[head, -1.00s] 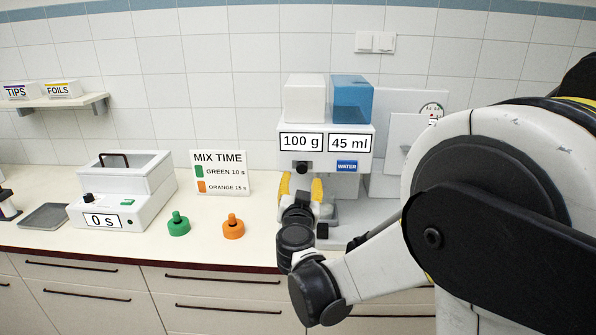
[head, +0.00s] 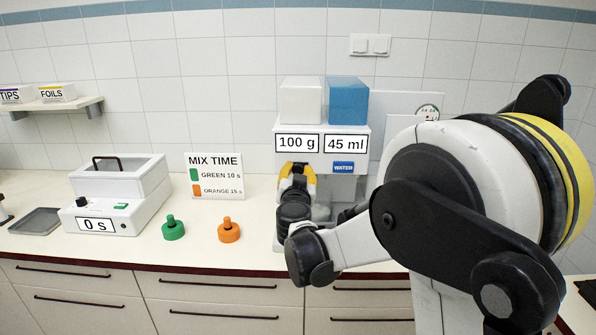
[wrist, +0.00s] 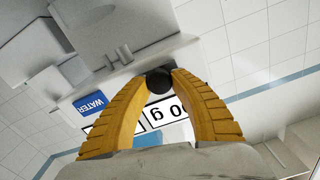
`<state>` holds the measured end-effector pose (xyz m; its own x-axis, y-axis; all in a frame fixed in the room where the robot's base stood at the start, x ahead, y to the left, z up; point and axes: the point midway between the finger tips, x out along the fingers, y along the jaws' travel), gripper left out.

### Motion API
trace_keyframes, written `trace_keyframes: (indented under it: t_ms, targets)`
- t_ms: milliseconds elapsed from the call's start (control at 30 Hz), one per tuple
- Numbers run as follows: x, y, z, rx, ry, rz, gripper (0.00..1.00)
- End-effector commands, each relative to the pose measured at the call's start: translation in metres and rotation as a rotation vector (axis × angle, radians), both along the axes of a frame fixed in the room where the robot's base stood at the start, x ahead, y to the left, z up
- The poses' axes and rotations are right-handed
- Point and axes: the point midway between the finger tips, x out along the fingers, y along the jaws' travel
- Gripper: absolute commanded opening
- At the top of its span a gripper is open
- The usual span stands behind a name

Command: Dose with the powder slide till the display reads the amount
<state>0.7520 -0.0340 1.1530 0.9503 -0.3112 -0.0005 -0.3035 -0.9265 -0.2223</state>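The dispenser (head: 366,160) stands against the wall. Its two displays (head: 297,143) read "100 g" and "45 ml". The powder slide's round black knob (wrist: 158,82) is under the "100 g" display. My gripper (head: 298,167) is at the knob; in the wrist view, its yellow fingers (wrist: 160,74) curve in on both sides of the knob and appear to touch it. In the head view the fingers mostly hide the knob. A white box (head: 301,101) and a blue box (head: 348,102) sit on top. A blue WATER label (head: 343,168) is right of the fingers.
A green knobbed piece (head: 173,229) and an orange one (head: 229,231) stand on the counter left of my gripper. Behind them is a MIX TIME sign (head: 214,176). A lidded machine (head: 118,195) reading "0 s" and a grey tray (head: 36,221) are farther left.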

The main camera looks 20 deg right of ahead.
Motion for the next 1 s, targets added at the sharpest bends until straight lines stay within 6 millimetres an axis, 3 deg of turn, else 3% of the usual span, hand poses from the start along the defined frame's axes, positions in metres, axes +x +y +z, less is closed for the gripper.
trace_keyframes:
  t_ms: [267,567,833,867,900,1000]
  targets:
    - [-0.004,0.002,0.0,-0.001,0.0,0.0,0.0]
    - [-0.046,0.016,0.001,-0.001,-0.001,0.001,0.0]
    - [-0.047,0.016,0.001,-0.001,-0.001,0.001,0.0]
    - [-0.047,0.016,0.001,-0.001,-0.001,0.001,0.36]
    - [-0.047,0.016,0.001,-0.001,-0.001,0.0,0.48]
    - [-0.047,0.016,0.0,-0.001,-0.001,0.0,0.52]
